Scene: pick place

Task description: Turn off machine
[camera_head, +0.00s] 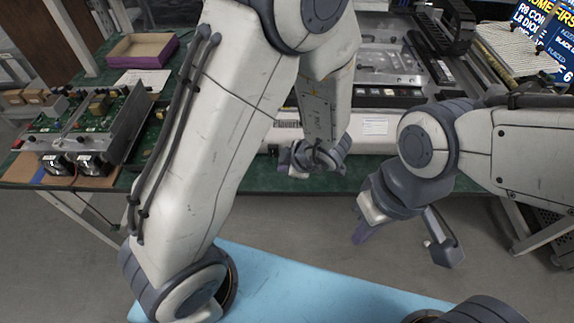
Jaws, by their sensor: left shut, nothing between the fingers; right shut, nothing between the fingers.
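The machine (392,142) stands on the green workbench at the centre back. It has a white front panel with dark lettering, a pale label, and a grey metal deck behind it. My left arm crosses in front of it and hides its left part. My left gripper (312,158) is shut and empty in front of the front panel. I cannot tell whether it touches the panel. My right gripper (360,231) is shut and empty, pointing down in front of the bench, to the right of my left gripper. I cannot make out which part is the power switch.
A green circuit board unit (95,122) with black fans sits on the bench at left. A purple-edged cardboard tray (142,50) lies behind it. A blue and yellow sign (548,35) stands at back right. The grey floor (300,215) before the bench is clear.

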